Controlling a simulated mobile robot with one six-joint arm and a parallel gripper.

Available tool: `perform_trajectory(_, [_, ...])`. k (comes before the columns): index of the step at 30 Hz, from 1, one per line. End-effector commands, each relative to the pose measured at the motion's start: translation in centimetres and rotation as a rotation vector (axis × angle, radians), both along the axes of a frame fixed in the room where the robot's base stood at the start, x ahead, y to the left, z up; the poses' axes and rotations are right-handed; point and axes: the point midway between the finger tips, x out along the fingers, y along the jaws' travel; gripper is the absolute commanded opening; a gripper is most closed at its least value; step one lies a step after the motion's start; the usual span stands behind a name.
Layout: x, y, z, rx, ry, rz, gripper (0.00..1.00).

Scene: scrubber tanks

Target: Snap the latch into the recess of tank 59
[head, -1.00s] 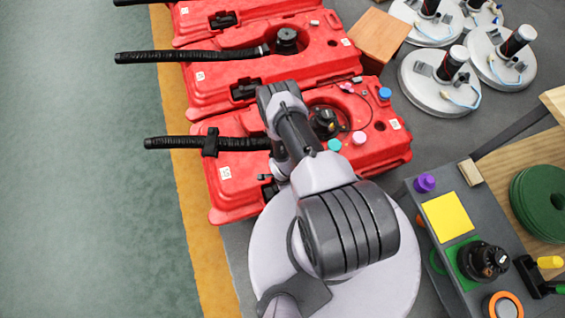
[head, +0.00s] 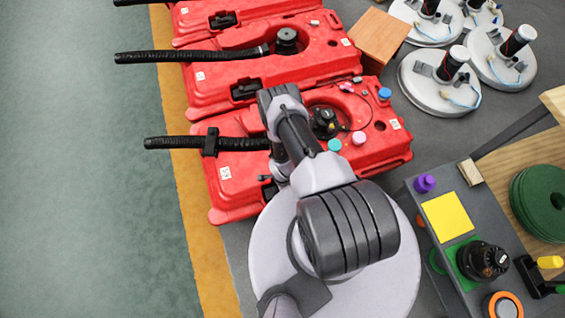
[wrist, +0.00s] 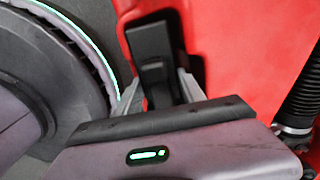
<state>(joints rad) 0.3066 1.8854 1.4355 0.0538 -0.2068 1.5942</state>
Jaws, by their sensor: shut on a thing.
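The nearest red tank (head: 240,190) lies at the front of the row in the head view, its label too small to read surely. In the wrist view, red tank surface (wrist: 235,55) fills the middle and right. My gripper (wrist: 158,88) is shut on the black latch (wrist: 152,50), which lies between its two grey fingers against the tank's side. I cannot tell whether the latch is seated in its recess; the recess itself is hidden. In the head view my arm hides most of the gripper and latch.
A black hose (head: 180,143) runs across the nearest tank's left end; a hose also shows at right in the wrist view (wrist: 300,100). More red tanks (head: 225,75) stand behind. Grey discs (head: 440,85) and a grey bench (head: 415,205) are to the right. The green floor (head: 90,220) at left is clear.

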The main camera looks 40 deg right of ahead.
Motion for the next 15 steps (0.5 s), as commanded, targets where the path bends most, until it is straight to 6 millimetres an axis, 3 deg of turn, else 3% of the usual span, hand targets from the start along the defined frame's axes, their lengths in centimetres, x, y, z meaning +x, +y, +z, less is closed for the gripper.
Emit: perform_trajectory(15, [0.05, -0.01, -0.44, 0.0, -0.001, 0.0, 0.0])
